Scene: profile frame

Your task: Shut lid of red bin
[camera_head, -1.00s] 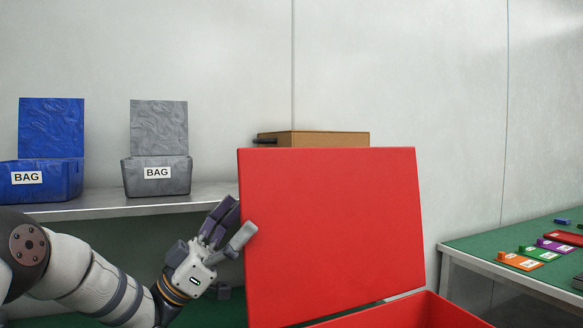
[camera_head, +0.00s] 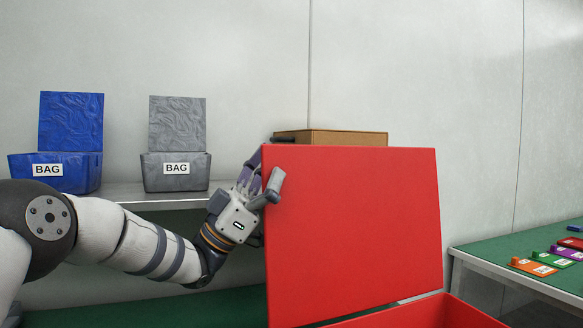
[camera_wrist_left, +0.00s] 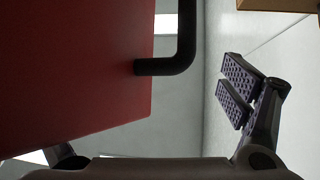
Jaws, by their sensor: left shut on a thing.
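The red bin (camera_head: 432,312) is at the lower right of the head view, mostly cut off by the bottom edge. Its red lid (camera_head: 352,225) stands upright and open; the lid also fills the left of the wrist view (camera_wrist_left: 70,65), with a black bar-shaped handle (camera_wrist_left: 182,50) beside its edge. My left gripper (camera_head: 262,182) is at the lid's left edge, near its upper corner, with one finger in front and the others partly hidden behind. It is shut on the lid. My right gripper is in neither view.
A blue bag bin (camera_head: 75,175) and a grey bag bin (camera_head: 170,180), lids up, stand on a shelf (camera_head: 130,193) at the left. A brown box (camera_head: 340,138) is behind the red lid. A green-topped table (camera_head: 500,250) with coloured pieces is at the right.

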